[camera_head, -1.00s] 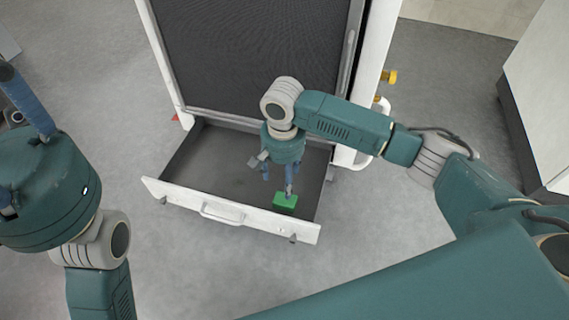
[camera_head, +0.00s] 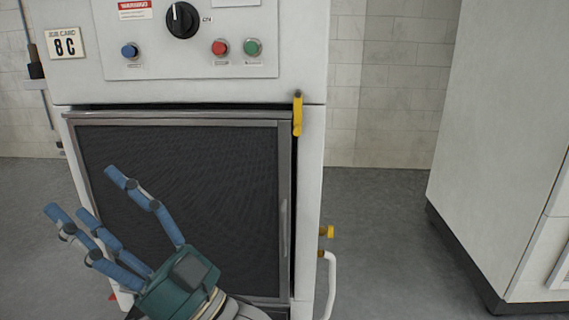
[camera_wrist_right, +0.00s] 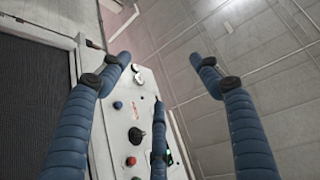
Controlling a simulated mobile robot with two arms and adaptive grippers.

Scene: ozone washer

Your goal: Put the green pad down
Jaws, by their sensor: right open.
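The green pad is not visible in either view now. My right gripper (camera_head: 86,196) is raised in front of the dark screen door (camera_head: 205,190) of the washer (camera_head: 310,150), at the lower left of the head view. Its blue fingers are spread wide and empty. In the right wrist view the open fingers (camera_wrist_right: 160,72) point up, with nothing between them and the control panel (camera_wrist_right: 135,125) beyond. My left gripper is out of view. The drawer at the washer's base is below the head view.
A yellow latch (camera_head: 298,115) is at the door's upper right. A yellow valve (camera_head: 327,232) and a white pipe (camera_head: 330,285) stick out at the washer's right side. A white cabinet (camera_head: 500,150) stands at the right, with free floor (camera_head: 385,240) between.

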